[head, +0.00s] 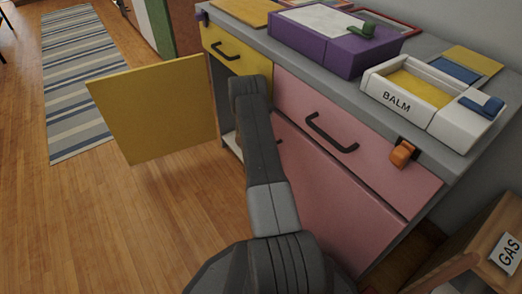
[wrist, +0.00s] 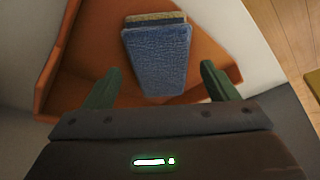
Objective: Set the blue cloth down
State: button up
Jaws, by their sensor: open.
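The blue cloth (wrist: 157,58) shows in the wrist view as a folded textured rectangle. It lies in an orange bin or tray (wrist: 92,45), over a tan and dark layered piece (wrist: 156,18) at its far edge. My gripper (wrist: 160,88) is open. Its two green fingers stand apart, one on each side of the cloth's near end, with visible gaps. In the head view my arm reaches toward the open cabinet behind the yellow door (head: 155,110). The gripper and the cloth are hidden there.
A yellow drawer (head: 235,52) sits above the cabinet opening, with pink fronts (head: 340,140) to its right. The counter holds a purple box (head: 315,42) and a white BALM box (head: 430,105). Wooden floor lies open at the left, with a striped rug (head: 70,85).

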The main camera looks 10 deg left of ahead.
jog(key=p+v, duration=0.1)
jog(key=v, duration=0.9)
jog(key=shift+s+r, duration=0.2)
jog(key=shift+r, duration=0.15)
